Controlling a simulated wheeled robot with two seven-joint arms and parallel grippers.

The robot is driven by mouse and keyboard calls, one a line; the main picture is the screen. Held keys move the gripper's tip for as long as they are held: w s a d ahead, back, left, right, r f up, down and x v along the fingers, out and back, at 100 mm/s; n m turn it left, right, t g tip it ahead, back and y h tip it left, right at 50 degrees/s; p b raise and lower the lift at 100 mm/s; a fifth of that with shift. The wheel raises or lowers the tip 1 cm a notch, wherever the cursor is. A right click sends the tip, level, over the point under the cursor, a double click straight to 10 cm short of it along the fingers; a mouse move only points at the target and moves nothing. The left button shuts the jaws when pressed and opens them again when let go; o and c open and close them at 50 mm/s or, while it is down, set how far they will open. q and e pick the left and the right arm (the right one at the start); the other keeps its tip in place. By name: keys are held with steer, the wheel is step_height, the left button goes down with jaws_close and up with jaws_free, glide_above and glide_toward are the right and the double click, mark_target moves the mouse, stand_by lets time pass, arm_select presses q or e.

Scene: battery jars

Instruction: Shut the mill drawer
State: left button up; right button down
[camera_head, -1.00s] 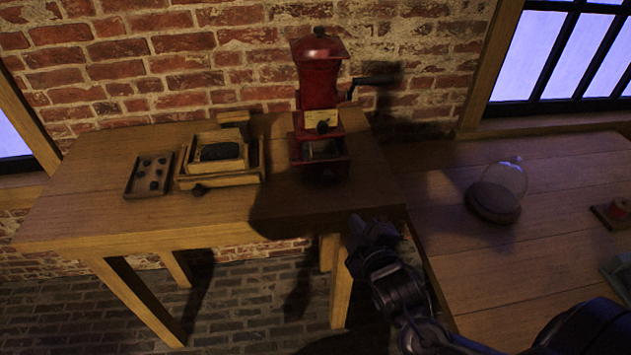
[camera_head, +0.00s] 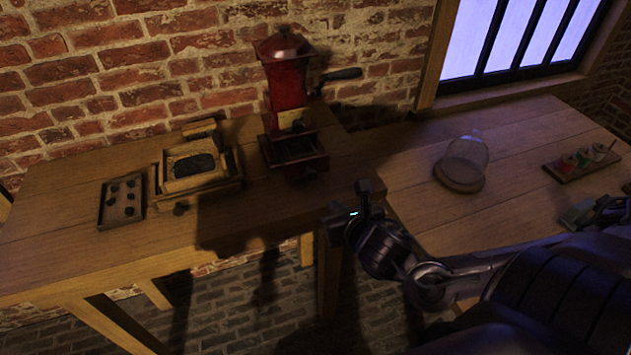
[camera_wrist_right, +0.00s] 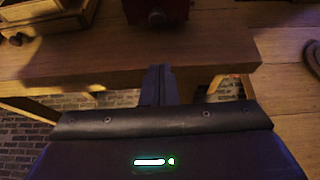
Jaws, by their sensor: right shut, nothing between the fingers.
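The red mill (camera_head: 287,80) stands upright on the wooden table against the brick wall, its crank pointing right. Its drawer (camera_head: 299,166) at the base is pulled out toward the front, with its dark open top showing. In the right wrist view the drawer front with its round knob (camera_wrist_right: 157,17) shows at the top edge. My right gripper (camera_head: 350,205) is shut and empty, in front of the table's front edge, below and to the right of the drawer and apart from it. Its closed fingers (camera_wrist_right: 159,84) point toward the drawer in the wrist view. My left gripper is not in view.
Left of the mill are a wooden box (camera_head: 198,165) and a small tray (camera_head: 122,201) with several dark pieces. On the right-hand table stand a glass dome (camera_head: 466,158) and a rack of spools (camera_head: 583,162). The tabletop before the drawer is clear.

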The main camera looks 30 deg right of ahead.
mark_target(309, 162)
steer(key=p+x, duration=0.1)
steer(key=x, duration=0.2)
steer(key=r+p+x, duration=0.1)
steer(key=x, duration=0.3)
steer(key=w+r+p+x, duration=0.1)
steer(key=x, duration=0.3)
steer(key=shift+w+d+f, duration=0.1)
steer(key=shift+w, duration=0.1)
steer(key=shift+w+d, duration=0.1)
steer(key=shift+w, duration=0.15)
steer(key=w+b, duration=0.1)
steer(key=w, duration=0.1)
steer(key=w+d, duration=0.1)
steer(key=w, duration=0.1)
steer(key=w+b, duration=0.1)
steer(key=w, duration=0.2)
steer(key=shift+d+f+b, duration=0.1)
steer(key=shift+d+b, duration=0.2)
steer(key=shift+w+d, duration=0.1)
steer(key=shift+w, duration=0.05)
steer(key=shift+r, duration=0.3)
